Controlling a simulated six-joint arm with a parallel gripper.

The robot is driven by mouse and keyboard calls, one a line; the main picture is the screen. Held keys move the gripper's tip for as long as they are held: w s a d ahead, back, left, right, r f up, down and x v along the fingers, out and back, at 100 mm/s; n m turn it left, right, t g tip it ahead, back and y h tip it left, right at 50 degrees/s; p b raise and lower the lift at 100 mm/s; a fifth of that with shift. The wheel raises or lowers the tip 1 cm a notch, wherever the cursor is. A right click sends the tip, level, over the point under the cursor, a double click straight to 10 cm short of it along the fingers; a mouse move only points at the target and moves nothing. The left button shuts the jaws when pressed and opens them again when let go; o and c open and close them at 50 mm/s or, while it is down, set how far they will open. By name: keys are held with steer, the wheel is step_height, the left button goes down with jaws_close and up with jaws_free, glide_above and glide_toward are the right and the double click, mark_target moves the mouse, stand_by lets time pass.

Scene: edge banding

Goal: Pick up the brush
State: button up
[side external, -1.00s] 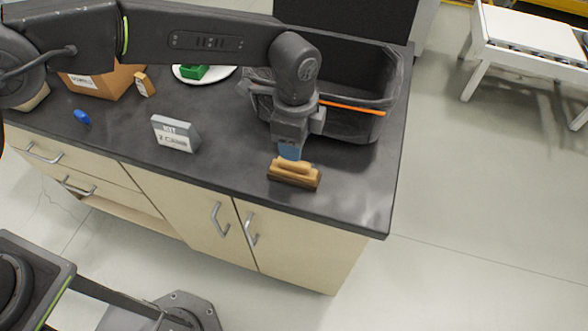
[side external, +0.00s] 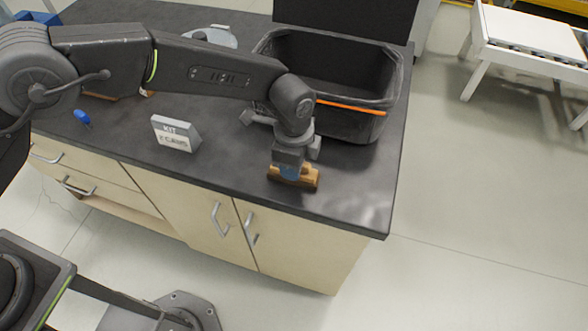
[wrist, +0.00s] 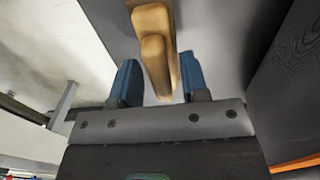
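The brush (side external: 308,180) has a tan wooden body and lies on the dark countertop near its front edge. My gripper (side external: 290,171) is right over it, pointing down, and covers part of it in the side view. In the wrist view my gripper (wrist: 162,85) is open, with its two blue fingers apart. The brush (wrist: 156,48) shows between and beyond the fingers, with its raised handle lengthwise in the gap. A gap shows between the handle and each finger, so the gripper does not hold it.
A black bin (side external: 345,110) with an orange stripe stands behind the gripper. A grey and white kit sign (side external: 175,134) stands to the left, and a blue item (side external: 82,117) lies farther left. The countertop (side external: 235,160) between sign and brush is clear.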

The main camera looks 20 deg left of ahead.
steer(key=c, duration=0.7)
steer(key=shift+r, duration=0.15)
